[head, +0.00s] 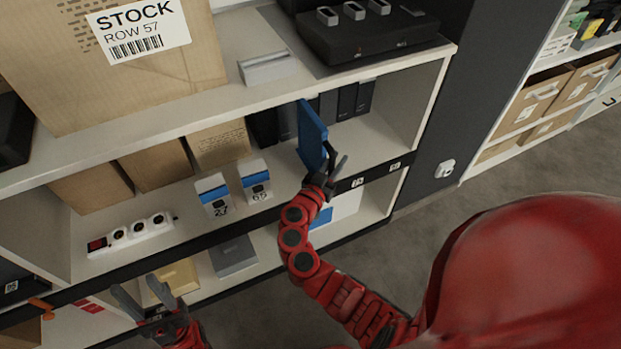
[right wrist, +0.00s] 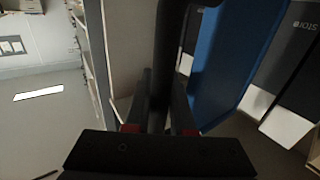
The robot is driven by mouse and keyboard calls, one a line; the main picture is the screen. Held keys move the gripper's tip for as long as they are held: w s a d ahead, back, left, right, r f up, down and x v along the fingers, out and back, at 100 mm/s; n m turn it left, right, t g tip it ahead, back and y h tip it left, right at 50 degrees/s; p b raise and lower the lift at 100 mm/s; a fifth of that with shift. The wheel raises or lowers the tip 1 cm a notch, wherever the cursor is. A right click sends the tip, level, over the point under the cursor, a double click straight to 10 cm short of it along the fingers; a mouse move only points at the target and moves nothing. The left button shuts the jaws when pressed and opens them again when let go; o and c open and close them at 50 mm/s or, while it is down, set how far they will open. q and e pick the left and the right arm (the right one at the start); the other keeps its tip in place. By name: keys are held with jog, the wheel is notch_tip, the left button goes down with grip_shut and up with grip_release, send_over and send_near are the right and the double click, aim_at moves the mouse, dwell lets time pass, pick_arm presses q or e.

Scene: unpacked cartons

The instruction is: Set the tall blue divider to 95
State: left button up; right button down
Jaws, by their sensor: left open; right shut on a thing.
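The tall blue divider (head: 311,136) stands upright near the front of the middle shelf, right of the two small dividers. My right gripper (head: 331,163) is shut on its lower front edge. In the right wrist view the divider (right wrist: 232,65) is a large blue panel beside the dark fingers (right wrist: 160,115). Small number tags sit on the shelf's front rail, one (head: 357,182) just right of the gripper and another (head: 395,167) further right; their numbers are too small to read surely. My left gripper (head: 142,302) is open and empty at the lower left, in front of the lower shelf.
A power strip (head: 132,235) and cartons (head: 158,163) lie further left. The shelf floor toward the right side wall is clear.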

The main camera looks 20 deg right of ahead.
jog(key=d+b, duration=0.2)
jog(key=d, duration=0.6)
jog(key=d+b, duration=0.3)
jog(key=d, duration=0.6)
jog(key=w+d+b, duration=0.1)
jog(key=d+b, duration=0.2)
jog(key=d, duration=0.6)
jog(key=shift+d, duration=0.1)
jog(key=shift+d+r, duration=0.1)
jog(key=shift+s, duration=0.1)
jog(key=c, duration=1.1)
grip_release()
jog(key=shift+d, duration=0.1)
jog(key=shift+o, duration=0.3)
jog(key=shift+d, duration=0.1)
